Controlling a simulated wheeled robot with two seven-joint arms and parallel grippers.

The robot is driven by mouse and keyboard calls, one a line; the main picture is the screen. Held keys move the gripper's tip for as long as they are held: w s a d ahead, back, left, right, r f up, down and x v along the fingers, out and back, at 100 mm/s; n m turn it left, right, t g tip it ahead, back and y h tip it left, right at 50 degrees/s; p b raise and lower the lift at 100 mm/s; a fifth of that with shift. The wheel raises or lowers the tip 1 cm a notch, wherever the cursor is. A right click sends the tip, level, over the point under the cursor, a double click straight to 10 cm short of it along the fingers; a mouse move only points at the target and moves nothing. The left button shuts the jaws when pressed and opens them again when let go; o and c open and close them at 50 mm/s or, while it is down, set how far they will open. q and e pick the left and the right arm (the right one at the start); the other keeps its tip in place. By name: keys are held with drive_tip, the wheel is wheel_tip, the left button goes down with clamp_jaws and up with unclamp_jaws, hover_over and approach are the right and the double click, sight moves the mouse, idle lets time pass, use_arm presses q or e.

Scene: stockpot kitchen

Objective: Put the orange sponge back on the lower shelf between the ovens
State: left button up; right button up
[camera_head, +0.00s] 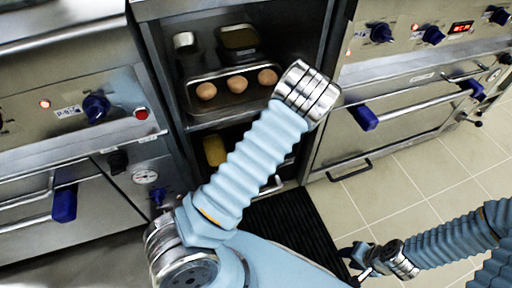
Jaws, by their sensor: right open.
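No thing that is clearly the orange sponge shows. A yellow item (215,150) is partly visible on the lower shelf between the ovens, left of my blue arm; I cannot tell whether it is the sponge. The lower shelf is largely hidden behind that arm. My right gripper (358,258) is open, low over the floor beside the black mat, well away from the shelves. I see nothing held in it. My left gripper does not show.
A tray (197,98) with several round brown items sits on the upper shelf, with containers behind it. Ovens with blue knobs and protruding handles flank the shelves: left oven (60,130), right oven (395,125). A black ribbed mat (295,220) lies on the tiled floor, clear at right.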

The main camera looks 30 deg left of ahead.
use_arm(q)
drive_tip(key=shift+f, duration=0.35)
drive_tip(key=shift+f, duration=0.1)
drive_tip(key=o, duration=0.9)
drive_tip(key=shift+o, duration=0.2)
